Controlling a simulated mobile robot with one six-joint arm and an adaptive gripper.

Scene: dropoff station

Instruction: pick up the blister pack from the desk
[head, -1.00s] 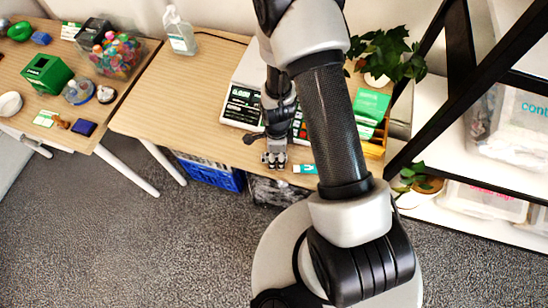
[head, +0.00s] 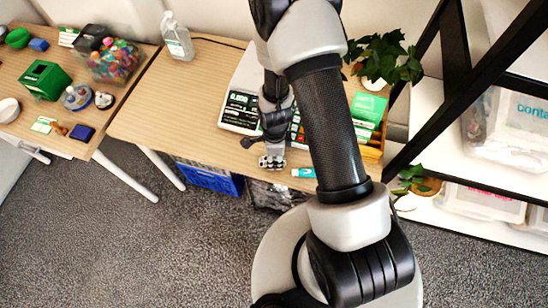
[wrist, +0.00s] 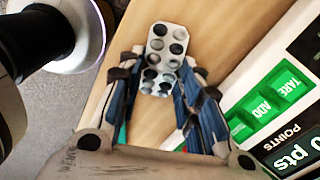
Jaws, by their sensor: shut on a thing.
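The blister pack (wrist: 166,48) is a silvery-grey strip with two rows of dark round pockets. In the wrist view it stands out lengthwise beyond my fingertips, its near end between them. My gripper (wrist: 158,82) is shut on that near end. In the head view my gripper (head: 271,157) is low over the front edge of the wooden desk (head: 185,105), and the pack (head: 272,163) shows small at its tips. I cannot tell how far the pack is above the desk.
A white scale with green keys (wrist: 265,108) stands close beside my gripper. A teal and white box (head: 303,172) lies at the desk edge to the right. A sanitizer bottle (head: 177,37) stands at the back left. The desk's left part is clear.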

